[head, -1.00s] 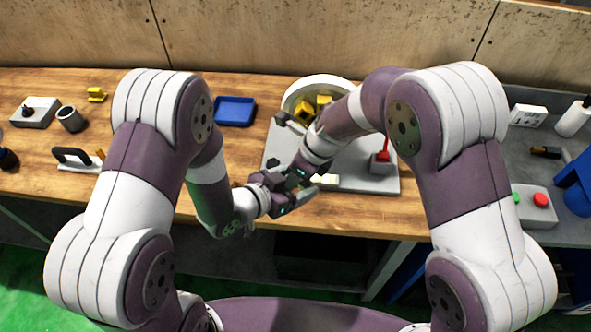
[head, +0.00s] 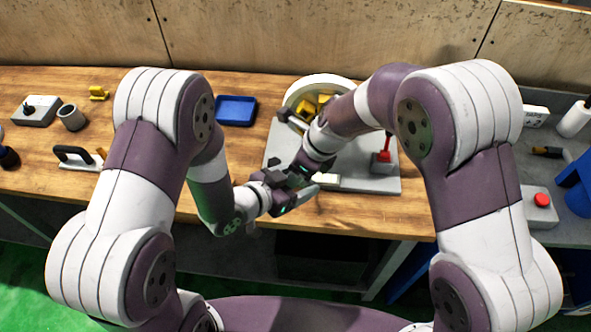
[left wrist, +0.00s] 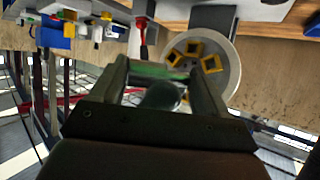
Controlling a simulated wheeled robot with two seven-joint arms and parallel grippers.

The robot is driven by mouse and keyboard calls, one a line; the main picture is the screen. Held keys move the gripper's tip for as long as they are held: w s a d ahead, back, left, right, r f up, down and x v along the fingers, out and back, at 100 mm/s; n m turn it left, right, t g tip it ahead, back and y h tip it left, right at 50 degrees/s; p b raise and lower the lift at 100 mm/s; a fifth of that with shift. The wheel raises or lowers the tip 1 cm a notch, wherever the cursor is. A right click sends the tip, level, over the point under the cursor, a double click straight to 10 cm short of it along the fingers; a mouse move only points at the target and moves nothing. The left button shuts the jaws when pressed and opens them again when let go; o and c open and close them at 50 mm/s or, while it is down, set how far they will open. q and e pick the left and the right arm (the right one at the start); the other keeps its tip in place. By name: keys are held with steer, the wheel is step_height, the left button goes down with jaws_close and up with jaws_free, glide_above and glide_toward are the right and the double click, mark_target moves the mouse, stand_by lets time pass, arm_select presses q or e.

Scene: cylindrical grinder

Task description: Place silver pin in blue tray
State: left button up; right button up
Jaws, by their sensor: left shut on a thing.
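The blue tray (head: 236,111) lies flat on the wooden bench, left of the grinder, and looks empty. My left gripper (head: 303,190) is in front of the grinder, away from the tray. In the left wrist view its two fingers (left wrist: 160,88) are shut on a rounded grey piece, which I take to be the silver pin (left wrist: 160,97), seen nearly end-on. My right gripper (head: 298,174) is close against the left one in the head view. Its fingertips are hidden in the overlap, so I cannot tell its opening or whether it touches the pin.
The grinder base (head: 365,184) carries a round housing with yellow blocks (head: 318,102) and a red lever (head: 386,146). A grey cup (head: 71,117), a black-handled tool (head: 76,158) and a small yellow part (head: 98,93) stand at left. Bench between tray and grinder is clear.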

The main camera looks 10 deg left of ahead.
mark_target(312, 184)
steer(key=v, duration=1)
steer(key=shift+d+r, duration=0.15)
steer(key=shift+r, duration=0.2)
steer(key=shift+c, duration=0.7)
step_height(312, 184, down, 4)
steer(key=s+d+n+t+h, duration=0.2)
steer(key=s+d+n, duration=0.1)
steer(key=n, duration=1.8)
arm_select(q)
steer(key=w+d+f+m+g+h, duration=0.3)
steer(key=f+m+g, duration=0.1)
steer(key=shift+w+d+f+m, duration=0.2)
steer(key=shift+w+f+m, duration=0.05)
steer(key=shift+w+m, duration=0.05)
arm_select(e)
steer(key=w+a+f+n, duration=0.2)
steer(key=w+f+n, duration=0.3)
steer(key=f, duration=0.5)
steer(key=shift+w+f+n+t, duration=0.25)
steer(key=shift+f+n+t, duration=0.1)
steer(key=shift+n, duration=0.25)
steer(key=shift+a, duration=0.15)
steer(key=shift+c, duration=0.2)
